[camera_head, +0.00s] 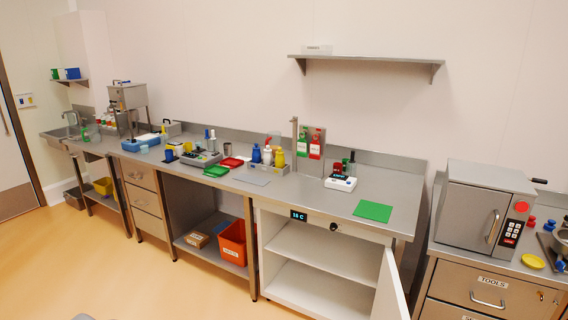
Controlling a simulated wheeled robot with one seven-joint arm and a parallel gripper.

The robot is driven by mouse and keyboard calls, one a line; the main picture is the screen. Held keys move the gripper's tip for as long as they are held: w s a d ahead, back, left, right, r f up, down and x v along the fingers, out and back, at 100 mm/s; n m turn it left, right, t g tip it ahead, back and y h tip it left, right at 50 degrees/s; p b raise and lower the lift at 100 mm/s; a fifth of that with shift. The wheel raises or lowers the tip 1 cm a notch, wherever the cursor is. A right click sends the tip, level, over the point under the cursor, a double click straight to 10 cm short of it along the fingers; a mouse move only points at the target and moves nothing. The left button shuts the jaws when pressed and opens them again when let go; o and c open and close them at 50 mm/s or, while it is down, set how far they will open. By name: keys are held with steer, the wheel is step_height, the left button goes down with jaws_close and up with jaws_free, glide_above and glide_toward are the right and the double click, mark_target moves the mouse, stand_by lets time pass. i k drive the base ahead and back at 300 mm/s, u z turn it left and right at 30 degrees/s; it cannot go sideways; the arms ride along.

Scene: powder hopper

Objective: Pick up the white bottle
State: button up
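A small white bottle (267,156) stands upright towards the back of the steel worktop (330,208), near the middle of the picture. It is between a blue bottle (256,154) on its left and a yellow bottle (280,159) on its right. The bottles appear to stand in a low grey holder, which seems to hide the white bottle's base. My gripper is not in view.
A grey flat sheet (250,177) lies in front. The cabinet door (391,287) below stands open into the floor space. A wall shelf (365,59) hangs above.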

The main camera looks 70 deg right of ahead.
mark_target(267, 158)
steer(key=z, duration=1.75)
steer(key=i, duration=3.1)
steer(key=u, duration=1.25)
